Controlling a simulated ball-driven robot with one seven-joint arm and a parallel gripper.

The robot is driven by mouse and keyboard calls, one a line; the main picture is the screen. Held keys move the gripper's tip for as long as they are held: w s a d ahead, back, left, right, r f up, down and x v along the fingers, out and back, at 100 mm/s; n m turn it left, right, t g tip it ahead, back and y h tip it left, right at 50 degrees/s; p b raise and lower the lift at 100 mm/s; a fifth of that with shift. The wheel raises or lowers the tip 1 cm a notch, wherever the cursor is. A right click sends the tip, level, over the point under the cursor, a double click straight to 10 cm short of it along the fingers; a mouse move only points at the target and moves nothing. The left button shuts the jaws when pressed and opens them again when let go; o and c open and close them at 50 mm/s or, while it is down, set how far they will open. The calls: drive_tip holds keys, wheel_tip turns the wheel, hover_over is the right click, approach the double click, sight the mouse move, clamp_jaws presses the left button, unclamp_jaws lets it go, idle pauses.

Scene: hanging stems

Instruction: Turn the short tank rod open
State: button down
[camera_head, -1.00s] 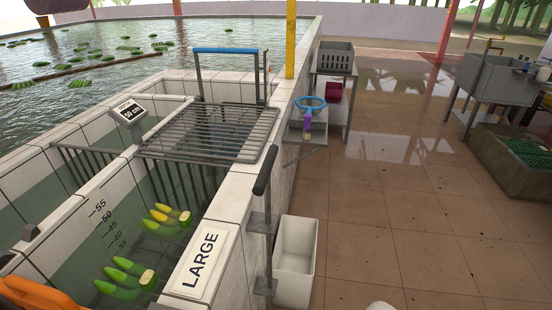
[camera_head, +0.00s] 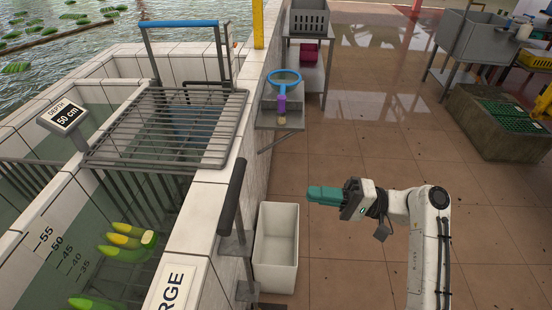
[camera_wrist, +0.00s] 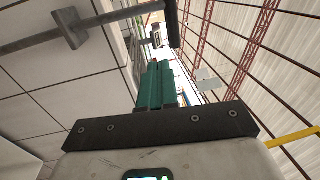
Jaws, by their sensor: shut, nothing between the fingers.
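The short tank rod, an upright grey rod with a black grip (camera_head: 232,198), stands on brackets at the outer side of the tank wall, by the LARGE sign (camera_head: 175,290). In the wrist view the rod (camera_wrist: 110,21) lies across the top left, with its black grip (camera_wrist: 173,22) near the top middle. My gripper (camera_head: 311,194) has teal fingers that are shut and empty. It is to the right of the rod, apart from it, and points left toward it. The fingers also show in the wrist view (camera_wrist: 157,72).
A white bin (camera_head: 276,248) stands on the floor below and between the rod and my gripper. A metal grate (camera_head: 165,125) with a blue-handled frame (camera_head: 180,23) covers part of the tank. Green and yellow bananas (camera_head: 128,240) float inside.

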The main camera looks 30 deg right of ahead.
drive_tip(key=d+r+p+x, duration=0.1)
drive_tip(key=p+x, duration=0.3)
drive_tip(key=x, duration=0.9)
drive_tip(key=shift+w+a+r+y, duration=0.15)
drive_tip(key=shift+w+r+y, duration=0.2)
drive_tip(key=shift+r, duration=0.35)
drive_tip(key=shift+w, duration=0.1)
